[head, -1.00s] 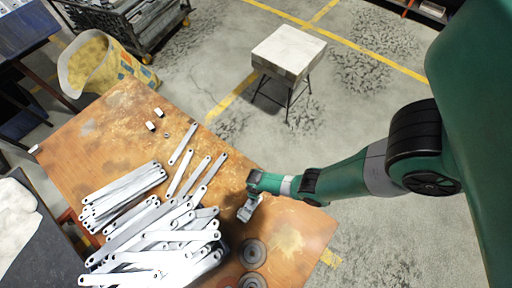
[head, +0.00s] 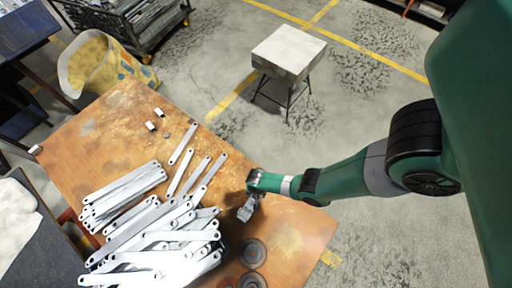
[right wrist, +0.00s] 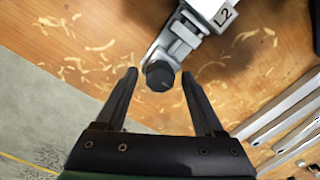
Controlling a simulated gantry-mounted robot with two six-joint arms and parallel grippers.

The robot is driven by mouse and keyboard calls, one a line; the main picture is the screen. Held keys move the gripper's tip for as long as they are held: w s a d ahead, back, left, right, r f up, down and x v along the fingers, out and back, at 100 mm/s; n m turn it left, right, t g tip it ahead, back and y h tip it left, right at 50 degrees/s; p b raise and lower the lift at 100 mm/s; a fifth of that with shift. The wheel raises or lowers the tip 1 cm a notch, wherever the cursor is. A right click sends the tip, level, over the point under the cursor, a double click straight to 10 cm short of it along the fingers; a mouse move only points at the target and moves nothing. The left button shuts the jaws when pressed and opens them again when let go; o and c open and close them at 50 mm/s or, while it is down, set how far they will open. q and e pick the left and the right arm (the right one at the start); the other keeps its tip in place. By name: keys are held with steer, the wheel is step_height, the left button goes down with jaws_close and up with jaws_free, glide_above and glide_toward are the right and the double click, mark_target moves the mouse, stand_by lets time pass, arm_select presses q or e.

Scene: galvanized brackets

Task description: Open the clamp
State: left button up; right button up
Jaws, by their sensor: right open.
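The clamp (right wrist: 182,40) is a grey metal piece with a round black knob (right wrist: 160,75), at the top middle of the right wrist view. It is fixed to or lies against a pale part labelled "L2" (right wrist: 212,12). My right gripper (right wrist: 159,75) is open, with one black finger on each side of the knob and a gap on both sides. In the head view the right arm's wrist is over the table's right part, and a small grey piece beneath it (head: 245,213) is probably the clamp. My left gripper is not in view.
A pile of galvanized brackets (head: 160,240) covers the front middle of the wooden table (head: 110,130), left of my right arm. Round grey discs (head: 252,252) lie close to the front. Wood shavings (right wrist: 100,45) are scattered around the clamp. A stool (head: 288,52) stands behind the table.

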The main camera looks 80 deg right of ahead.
steer(key=m, duration=0.4)
jaws_close()
stand_by(0.4)
